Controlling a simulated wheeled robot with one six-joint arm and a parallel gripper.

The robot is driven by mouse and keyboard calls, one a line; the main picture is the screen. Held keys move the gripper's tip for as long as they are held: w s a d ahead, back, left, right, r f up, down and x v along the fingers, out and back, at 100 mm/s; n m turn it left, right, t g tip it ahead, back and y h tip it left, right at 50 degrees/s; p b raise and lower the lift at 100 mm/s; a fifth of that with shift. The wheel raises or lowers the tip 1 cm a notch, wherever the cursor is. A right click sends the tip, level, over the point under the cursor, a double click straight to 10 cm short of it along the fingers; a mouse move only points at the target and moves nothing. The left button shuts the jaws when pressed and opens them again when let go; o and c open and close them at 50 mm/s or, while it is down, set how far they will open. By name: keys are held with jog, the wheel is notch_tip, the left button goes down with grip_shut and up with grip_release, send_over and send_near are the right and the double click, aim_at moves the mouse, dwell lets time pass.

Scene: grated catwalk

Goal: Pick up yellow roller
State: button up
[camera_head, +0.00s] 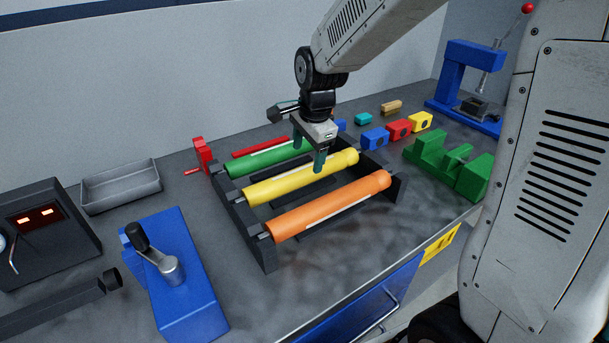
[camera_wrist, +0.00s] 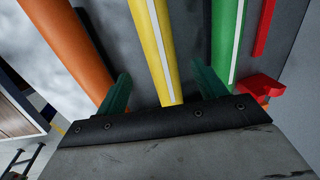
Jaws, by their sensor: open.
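The yellow roller (camera_head: 290,180) lies in the middle of a dark rack (camera_head: 256,238), between a green roller (camera_head: 262,160) and an orange roller (camera_head: 330,206). My gripper (camera_head: 308,152) is above the rack, toward the right part of the yellow roller, with its fingers open. In the wrist view the yellow roller (camera_wrist: 157,45) runs between the two green fingertips of my gripper (camera_wrist: 160,88), with a gap on each side. The orange roller (camera_wrist: 68,45) is left of the fingers there, and the green roller (camera_wrist: 226,50) is by the right finger. My gripper holds nothing.
Small blocks, blue (camera_head: 375,138), red (camera_head: 399,129) and yellow (camera_head: 421,121), stand right of the rack, near a green stepped block (camera_head: 445,165). A blue lever device (camera_head: 180,285) stands to the left. A grey tray (camera_head: 120,187) is behind it. A blue press (camera_head: 465,85) stands far right.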

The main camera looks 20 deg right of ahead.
aim_at(305, 168)
jog(key=f, duration=0.3)
jog(key=w+f, duration=0.1)
jog(key=f, duration=0.2)
jog(key=shift+w+a+f, duration=0.1)
jog(key=shift+w+f, duration=0.1)
jog(key=shift+f, duration=0.15)
jog(key=c, duration=1.3)
jog(key=shift+c, duration=0.9)
jog(key=shift+r, duration=0.15)
